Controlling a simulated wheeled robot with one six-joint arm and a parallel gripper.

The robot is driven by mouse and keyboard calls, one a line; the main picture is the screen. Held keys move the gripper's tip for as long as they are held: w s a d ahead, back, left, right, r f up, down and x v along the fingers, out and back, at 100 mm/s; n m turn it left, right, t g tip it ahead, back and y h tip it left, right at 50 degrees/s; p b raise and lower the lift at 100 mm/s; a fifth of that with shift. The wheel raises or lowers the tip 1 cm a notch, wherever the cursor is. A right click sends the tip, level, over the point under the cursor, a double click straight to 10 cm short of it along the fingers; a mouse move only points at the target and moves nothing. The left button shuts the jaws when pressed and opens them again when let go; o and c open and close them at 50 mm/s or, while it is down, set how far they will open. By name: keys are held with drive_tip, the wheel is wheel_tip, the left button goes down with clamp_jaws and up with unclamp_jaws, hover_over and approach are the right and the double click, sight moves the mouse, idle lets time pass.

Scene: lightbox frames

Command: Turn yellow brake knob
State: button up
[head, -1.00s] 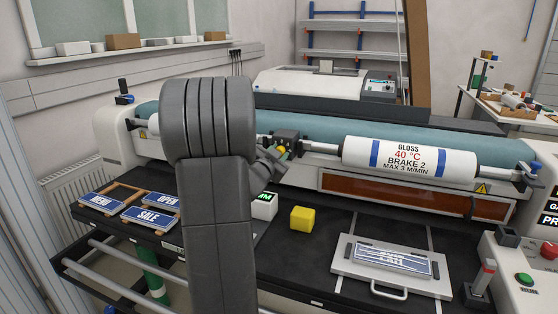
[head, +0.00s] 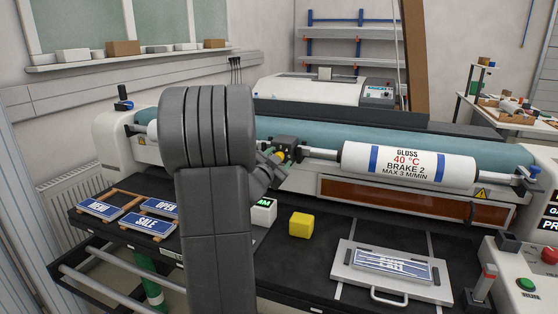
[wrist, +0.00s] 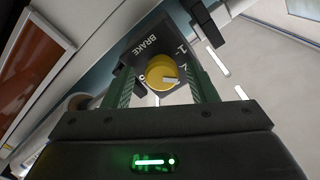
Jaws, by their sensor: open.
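The yellow brake knob (wrist: 160,73) is round with a pale pointer mark aimed to the right. It sits on a dark box face lettered "BRAKE", with a "1" at its upper right. In the head view the brake box (head: 287,146) is on the roller shaft, and the knob shows only in part behind my gripper. My gripper (wrist: 161,66) is open, its two green fingers reaching either side of the knob. A narrow gap seems to show beside the knob, but I cannot tell whether either finger touches it.
The white roll (head: 408,165) reads "GLOSS 40 °C BRAKE 2 MAX 3 M/MIN". A yellow cube (head: 302,224) and a white block (head: 263,212) stand on the dark bench. A metal tray (head: 345,284) holds a sign. Several blue signs lie at left. A control panel is at right.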

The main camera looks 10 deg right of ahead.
drive_tip(key=b+v, duration=0.1)
drive_tip(key=v, duration=1.3)
drive_tip(key=shift+d, duration=0.1)
drive_tip(key=p+x, duration=0.1)
drive_tip(key=x, duration=1.3)
drive_tip(key=shift+a, duration=0.2)
